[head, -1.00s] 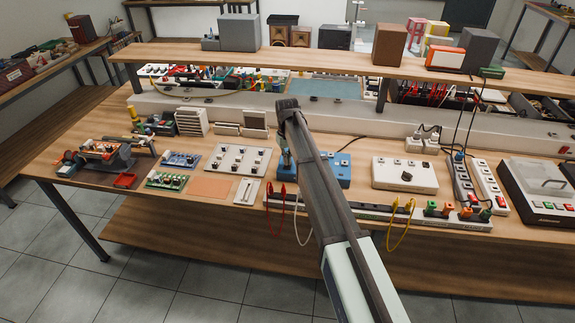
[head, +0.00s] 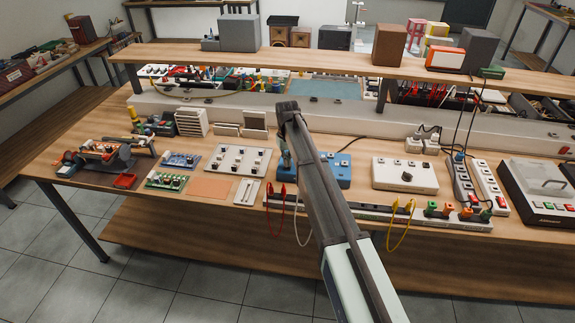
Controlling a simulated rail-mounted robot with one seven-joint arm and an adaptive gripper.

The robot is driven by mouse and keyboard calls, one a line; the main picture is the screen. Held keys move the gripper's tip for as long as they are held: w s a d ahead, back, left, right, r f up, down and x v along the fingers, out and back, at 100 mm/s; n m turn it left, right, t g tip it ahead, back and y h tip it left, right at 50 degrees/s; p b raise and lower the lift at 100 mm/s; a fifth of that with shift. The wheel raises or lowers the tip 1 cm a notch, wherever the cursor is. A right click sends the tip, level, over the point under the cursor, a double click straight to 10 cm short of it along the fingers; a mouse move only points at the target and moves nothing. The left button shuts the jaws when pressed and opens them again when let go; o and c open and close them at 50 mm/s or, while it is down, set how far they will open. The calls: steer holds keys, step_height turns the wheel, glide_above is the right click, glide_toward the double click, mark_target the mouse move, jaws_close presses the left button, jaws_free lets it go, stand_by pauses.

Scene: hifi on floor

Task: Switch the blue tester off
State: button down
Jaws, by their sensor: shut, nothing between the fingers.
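The blue tester (head: 337,170) lies on the bench at the middle, partly hidden behind my arm. My gripper (head: 284,163) shows only as a small part left of the forearm, at the tester's left side. It appears shut and empty. Whether it touches the tester cannot be told.
A white box with a dark knob (head: 405,175) stands right of the tester. A long power strip (head: 345,211) with red, white and yellow leads runs along the front. A white panel with several knobs (head: 238,160) lies left. A shelf (head: 340,60) spans behind.

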steer(key=shift+r+p, duration=1.5)
steer(key=shift+r, duration=1.9)
steer(key=shift+a, duration=0.1)
